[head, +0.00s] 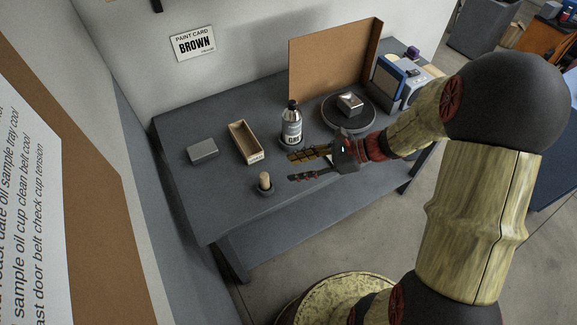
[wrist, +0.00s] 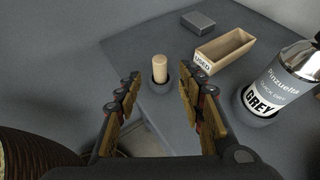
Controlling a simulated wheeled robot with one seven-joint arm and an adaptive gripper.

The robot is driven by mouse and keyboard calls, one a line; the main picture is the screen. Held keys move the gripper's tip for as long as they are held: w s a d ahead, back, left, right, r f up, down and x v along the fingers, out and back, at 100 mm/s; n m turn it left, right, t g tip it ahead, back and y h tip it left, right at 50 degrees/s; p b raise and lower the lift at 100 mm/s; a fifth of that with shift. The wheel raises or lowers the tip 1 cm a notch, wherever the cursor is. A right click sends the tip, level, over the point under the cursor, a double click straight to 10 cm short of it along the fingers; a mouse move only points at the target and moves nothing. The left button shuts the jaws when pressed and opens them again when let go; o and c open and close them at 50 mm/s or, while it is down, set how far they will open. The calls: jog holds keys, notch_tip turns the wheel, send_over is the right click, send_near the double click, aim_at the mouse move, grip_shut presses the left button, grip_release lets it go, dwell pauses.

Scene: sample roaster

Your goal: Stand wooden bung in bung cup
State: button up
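The wooden bung (head: 264,180) is a pale, round-topped peg. It stands roughly upright in a small dark bung cup (head: 263,192) near the table's front edge. In the wrist view the bung (wrist: 159,67) shows between and beyond my fingertips, with its lower end hidden inside the cup (wrist: 153,84). My gripper (head: 291,167) is open and empty, to the right of the bung in the head view. In the wrist view my gripper (wrist: 160,84) has its two fingers spread wide, apart from the bung and cup.
A wooden tray labelled USED (head: 243,141), a grey block (head: 203,150) and a bottle labelled GREY (head: 292,126) stand behind. A turntable (head: 336,122) holding a metal block (head: 350,102) is farther right. The table (head: 215,205) is bare left of the cup.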

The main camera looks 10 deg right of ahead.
jog(key=s+a+r+n+g+h, duration=0.25)
jog(key=s+r+n+h, duration=0.25)
jog(key=s+r+n, duration=0.4)
jog(key=s+d+r+n+t+h, duration=0.4)
jog(key=s+d+r+n+h, duration=0.2)
jog(key=n, duration=0.6)
notch_tip(320, 180, up, 2)
jog(key=shift+s+d+r+h, duration=0.25)
jog(key=shift+s+d, duration=0.25)
jog(key=shift+s, duration=0.45)
jog(key=shift+t, duration=0.25)
